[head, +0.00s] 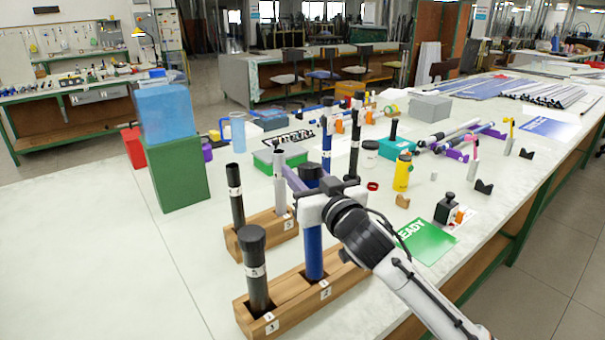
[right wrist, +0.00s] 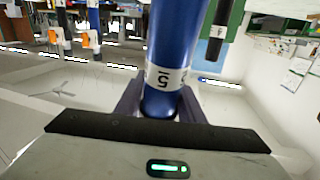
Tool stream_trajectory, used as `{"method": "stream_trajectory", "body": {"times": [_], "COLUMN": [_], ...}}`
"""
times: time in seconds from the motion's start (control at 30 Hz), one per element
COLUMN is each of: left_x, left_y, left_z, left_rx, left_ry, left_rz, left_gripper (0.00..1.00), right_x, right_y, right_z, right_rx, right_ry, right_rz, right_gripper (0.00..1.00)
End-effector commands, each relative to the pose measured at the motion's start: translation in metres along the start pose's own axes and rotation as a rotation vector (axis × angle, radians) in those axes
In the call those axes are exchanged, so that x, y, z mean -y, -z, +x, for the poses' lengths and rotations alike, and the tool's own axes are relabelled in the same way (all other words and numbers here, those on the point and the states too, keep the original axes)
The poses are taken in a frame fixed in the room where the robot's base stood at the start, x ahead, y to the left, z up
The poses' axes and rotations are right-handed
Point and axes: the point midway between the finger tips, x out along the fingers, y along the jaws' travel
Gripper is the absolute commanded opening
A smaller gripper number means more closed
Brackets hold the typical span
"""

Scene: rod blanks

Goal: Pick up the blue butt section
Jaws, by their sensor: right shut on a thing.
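The blue butt section (head: 314,250) stands upright in the front wooden block (head: 290,302), its lower end at the middle slot, by the label 2. Its dark top (head: 311,172) shows above my right gripper (head: 318,184). That gripper is shut around its upper part. In the right wrist view the blue shaft (right wrist: 178,45), with a white number label, stands between the two fingers of the gripper (right wrist: 160,103). The gripper body hides part of the shaft in the head view. My left gripper is not in view.
A dark rod (head: 257,275) stands in the front block's near end. The rear block (head: 262,232) holds a black rod (head: 236,195) and a grey rod (head: 279,180). Another blue rod (head: 327,140) stands behind. A green box (head: 178,172) is left; the table's left front is clear.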

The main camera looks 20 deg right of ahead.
Motion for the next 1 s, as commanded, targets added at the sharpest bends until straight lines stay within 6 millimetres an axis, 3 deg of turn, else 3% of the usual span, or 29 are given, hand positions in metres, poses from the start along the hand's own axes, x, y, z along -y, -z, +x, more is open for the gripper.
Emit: {"method": "stream_trajectory", "body": {"times": [0.6,1.0], "left_x": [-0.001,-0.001], "left_y": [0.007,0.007], "left_z": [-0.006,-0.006], "left_rx": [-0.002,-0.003], "left_ry": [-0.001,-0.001], "left_rz": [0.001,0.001], "left_gripper": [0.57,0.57], "right_x": [0.001,0.001], "right_y": [0.027,0.030], "right_z": [0.000,0.000], "right_rx": [-0.004,-0.003], "right_ry": [0.000,0.000], "right_rz": [0.000,0.000], "right_gripper": [0.12,0.12]}}
